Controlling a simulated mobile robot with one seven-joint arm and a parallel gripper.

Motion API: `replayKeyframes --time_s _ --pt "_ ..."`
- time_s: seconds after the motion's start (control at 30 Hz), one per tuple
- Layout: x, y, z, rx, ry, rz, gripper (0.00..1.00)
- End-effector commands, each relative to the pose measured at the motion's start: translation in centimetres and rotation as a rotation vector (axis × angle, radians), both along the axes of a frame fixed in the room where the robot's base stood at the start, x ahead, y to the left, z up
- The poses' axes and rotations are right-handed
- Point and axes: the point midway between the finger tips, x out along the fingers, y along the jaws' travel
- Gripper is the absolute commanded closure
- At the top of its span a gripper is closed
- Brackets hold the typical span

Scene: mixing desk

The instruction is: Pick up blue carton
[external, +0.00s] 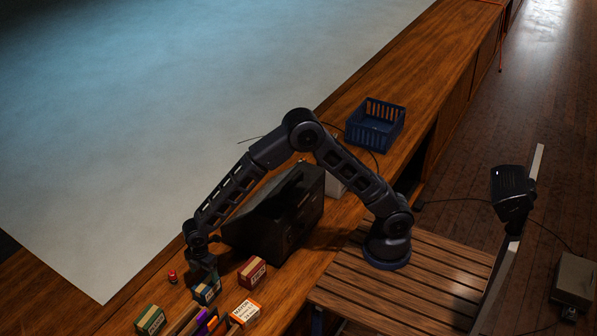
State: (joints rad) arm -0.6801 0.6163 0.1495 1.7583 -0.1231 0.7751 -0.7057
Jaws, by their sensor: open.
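The blue carton (207,292) is a small box with a pale band, on the wooden desk at the lower left of the external view. My gripper (205,277) points down right at its top, with the arm reaching over from the right. The jaws are open. The fingers partly cover the carton's top. I cannot tell whether they touch it or stand around it.
A red carton (252,271), an orange-and-white carton (246,311), a green carton (150,319) and a small red item (172,276) are nearby. A large black case (275,222) stands behind. A blue basket (375,126) sits further back.

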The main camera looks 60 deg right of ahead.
Motion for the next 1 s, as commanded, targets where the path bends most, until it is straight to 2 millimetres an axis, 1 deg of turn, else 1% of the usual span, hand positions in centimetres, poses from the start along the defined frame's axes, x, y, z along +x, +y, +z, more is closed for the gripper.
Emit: replayKeyframes --time_s 0.03,0.1,0.2,0.37,0.43,0.7,0.8,0.97,1.0 --pt "-0.1 -0.1 -0.9 -0.003 0.003 0.0 0.18" --pt "0.0 0.0 -1.9 -0.002 0.002 -0.001 0.18" --pt "0.0 0.0 -2.9 -0.002 0.002 -0.001 0.18" --pt "-0.1 0.0 -3.7 -0.001 0.001 -0.001 0.18" --pt "-0.1 0.1 -4.3 -0.001 0.002 -0.001 0.18" --pt "-0.1 0.2 -7.8 -0.002 0.002 -0.001 0.18" --pt "-0.1 0.3 -8.4 -0.001 0.001 0.0 0.18" --pt "-0.1 0.3 -8.4 -0.001 0.0 -0.001 0.18" --pt "-0.1 0.3 -8.4 -0.001 0.0 -0.001 0.2"
